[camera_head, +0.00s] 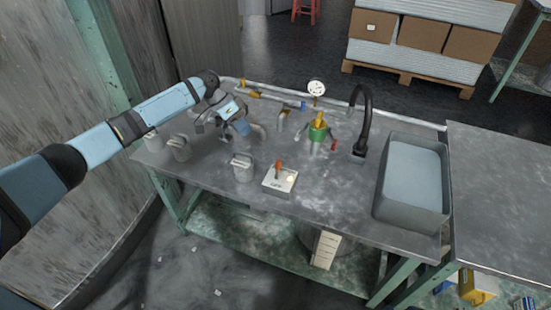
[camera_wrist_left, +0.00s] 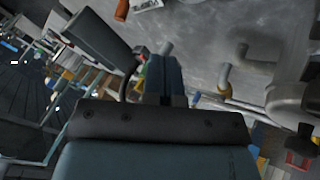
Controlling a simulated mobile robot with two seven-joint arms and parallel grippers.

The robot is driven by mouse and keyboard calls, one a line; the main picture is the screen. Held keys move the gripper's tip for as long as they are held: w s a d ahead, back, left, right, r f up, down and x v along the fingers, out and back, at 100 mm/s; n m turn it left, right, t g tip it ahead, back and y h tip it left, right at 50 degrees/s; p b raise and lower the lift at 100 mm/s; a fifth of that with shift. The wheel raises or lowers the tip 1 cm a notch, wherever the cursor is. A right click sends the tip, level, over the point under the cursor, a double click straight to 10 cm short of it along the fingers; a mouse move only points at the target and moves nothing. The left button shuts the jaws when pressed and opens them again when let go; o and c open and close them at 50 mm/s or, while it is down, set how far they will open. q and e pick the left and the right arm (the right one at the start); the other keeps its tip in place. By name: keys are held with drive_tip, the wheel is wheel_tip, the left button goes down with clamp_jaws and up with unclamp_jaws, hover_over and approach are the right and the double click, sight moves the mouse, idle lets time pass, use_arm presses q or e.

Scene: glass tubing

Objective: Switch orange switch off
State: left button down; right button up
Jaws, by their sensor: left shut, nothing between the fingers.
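The orange switch (camera_head: 278,167) is a small lever standing up from a pale switch box (camera_head: 272,184) near the front edge of the workbench. A small warm-coloured light (camera_head: 290,178) glows on the box beside the lever. My left gripper (camera_head: 242,128) is above the back left of the bench, up and to the left of the switch and apart from it. In the left wrist view the gripper's fingers (camera_wrist_left: 165,72) are together with nothing between them. The orange lever (camera_wrist_left: 122,9) and part of the switch box (camera_wrist_left: 147,4) show at the top edge there. My right gripper is not in view.
Lidded metal canisters (camera_head: 242,168) stand left of the switch box. Pipes, a green valve (camera_head: 317,131), a gauge (camera_head: 316,88) and a black faucet (camera_head: 366,120) stand behind. A grey basin (camera_head: 446,195) is at the right. Bare bench (camera_head: 335,200) lies right of the box.

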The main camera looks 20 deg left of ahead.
sight(277, 169)
use_arm(q)
drive_tip(key=shift+f, duration=0.1)
drive_tip(key=b+x, duration=0.2)
drive_tip(key=x, duration=0.8)
drive_tip(key=shift+f, duration=0.1)
drive_tip(key=shift+s+d+r, duration=0.25)
drive_tip(key=shift+s+d, duration=0.35)
drive_tip(key=shift+d, duration=0.2)
drive_tip(key=shift+s+d+r, duration=0.3)
drive_tip(key=shift+s+d, duration=0.25)
drive_tip(key=shift+d, duration=0.25)
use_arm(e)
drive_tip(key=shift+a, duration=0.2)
use_arm(q)
drive_tip(key=shift+s+p, duration=0.15)
drive_tip(key=shift+p, duration=0.2)
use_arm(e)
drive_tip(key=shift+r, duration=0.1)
